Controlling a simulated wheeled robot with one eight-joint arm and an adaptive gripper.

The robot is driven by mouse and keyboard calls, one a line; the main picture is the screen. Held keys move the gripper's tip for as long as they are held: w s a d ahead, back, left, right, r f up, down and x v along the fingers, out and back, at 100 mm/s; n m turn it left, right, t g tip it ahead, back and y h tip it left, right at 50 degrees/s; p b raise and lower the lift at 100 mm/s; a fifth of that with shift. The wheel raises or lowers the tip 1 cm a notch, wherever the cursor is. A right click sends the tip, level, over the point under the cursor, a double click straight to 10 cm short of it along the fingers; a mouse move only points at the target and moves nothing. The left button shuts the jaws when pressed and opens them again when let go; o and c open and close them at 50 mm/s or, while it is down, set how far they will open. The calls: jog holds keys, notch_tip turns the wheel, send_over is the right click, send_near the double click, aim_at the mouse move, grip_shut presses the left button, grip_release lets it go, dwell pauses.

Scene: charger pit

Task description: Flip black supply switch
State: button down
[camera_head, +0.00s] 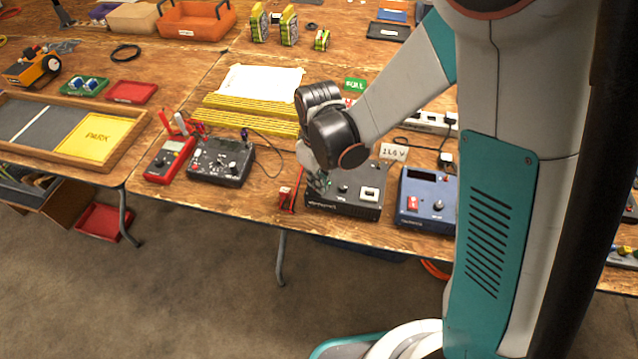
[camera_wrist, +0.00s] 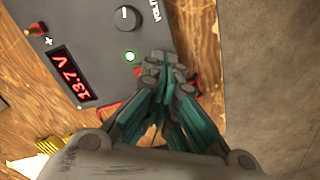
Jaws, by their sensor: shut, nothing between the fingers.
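The black supply (camera_head: 340,205) is a dark box near the front edge of the bench. A knob and a white-framed square part (camera_head: 369,194) show on its top. In the wrist view the supply (camera_wrist: 95,25) shows a knob (camera_wrist: 127,17), a lit green light (camera_wrist: 130,57) and a red display (camera_wrist: 74,75) reading 13.7 V. My gripper (camera_head: 322,188) is shut and empty at the supply's left end. Its fingertips (camera_wrist: 165,68) are close beside the green light and cover part of the panel. I cannot tell whether they touch it.
A blue supply (camera_head: 428,212) with a red switch stands to the right. Bare floor (camera_head: 200,290) lies in front.

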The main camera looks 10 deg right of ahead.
jog(key=shift+r, duration=0.1)
jog(key=shift+r+p, duration=2.45)
jog(key=shift+r, duration=1)
